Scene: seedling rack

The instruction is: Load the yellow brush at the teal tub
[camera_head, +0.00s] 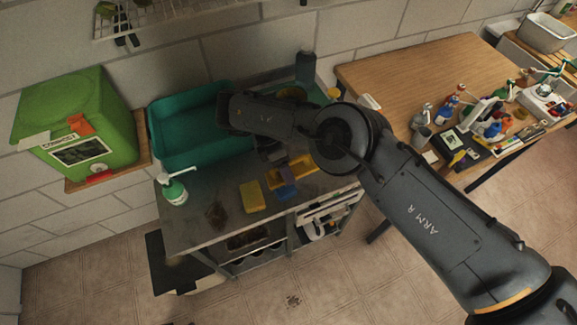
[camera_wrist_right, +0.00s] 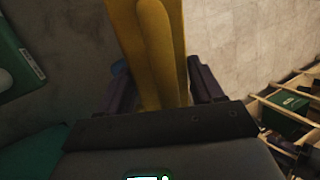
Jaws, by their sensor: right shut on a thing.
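The teal tub (camera_head: 190,128) stands at the back left of the grey metal bench, against the wall. My right arm reaches over the bench from the right, and its wrist hides the tub's right end. My right gripper (camera_wrist_right: 160,88) is shut on a long yellow object, which I take to be the yellow brush (camera_wrist_right: 153,45). In the head view a yellow piece (camera_head: 302,163) shows just below the wrist, right of the tub; the fingers are mostly hidden there. The brush's bristles cannot be made out. My left gripper is not in view.
A yellow sponge (camera_head: 252,197), a brown item (camera_head: 216,215) and a white-and-green pump bottle (camera_head: 174,191) stand on the bench. A blue block (camera_head: 287,173) lies close to the gripper. A green box (camera_head: 75,123) is at left; a cluttered wooden table (camera_head: 405,75) is at right.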

